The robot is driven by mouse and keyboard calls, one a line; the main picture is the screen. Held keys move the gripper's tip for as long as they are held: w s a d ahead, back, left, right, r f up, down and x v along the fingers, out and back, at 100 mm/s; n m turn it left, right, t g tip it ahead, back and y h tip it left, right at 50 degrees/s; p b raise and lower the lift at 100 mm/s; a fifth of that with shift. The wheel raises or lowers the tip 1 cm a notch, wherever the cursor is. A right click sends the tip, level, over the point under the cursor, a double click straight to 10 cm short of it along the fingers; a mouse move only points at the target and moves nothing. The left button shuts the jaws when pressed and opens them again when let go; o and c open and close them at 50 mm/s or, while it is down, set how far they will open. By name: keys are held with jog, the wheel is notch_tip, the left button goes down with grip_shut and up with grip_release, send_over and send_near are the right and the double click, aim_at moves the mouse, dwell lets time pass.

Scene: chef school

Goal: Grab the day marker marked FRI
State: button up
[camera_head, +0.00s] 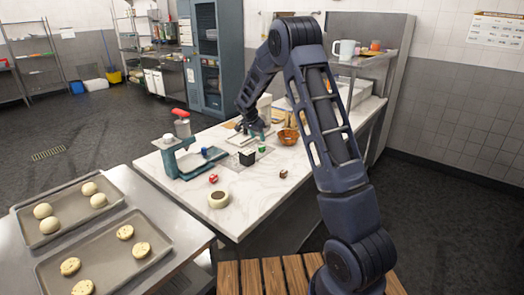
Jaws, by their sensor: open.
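My gripper (246,132) is at the far part of the white marble table (170,209), pointing down close above the tabletop. It is small and dark here, and I see nothing held in it. Several small blocks lie on the table: a red one (213,179), a brown one (283,174), a green one (262,149) and a blue one (204,152). Any of these may be day markers, but no lettering is readable, so I cannot tell which is marked FRI. The green block is nearer the camera than my gripper, a little to its right.
A black box (247,157) stands near the green block. A teal scale-like device (180,166), a round cream object (218,200) and an orange-brown bowl (288,138) are also on the table. Dough trays (62,248) fill the left counter. The table's front right is clear.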

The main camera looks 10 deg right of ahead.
aim_at(262, 147)
jog(key=shift+x, duration=4)
jog(key=shift+s+d, duration=0.1)
jog(key=c, duration=1.1)
jog(key=shift+o, duration=0.2)
jog(key=shift+r, duration=0.15)
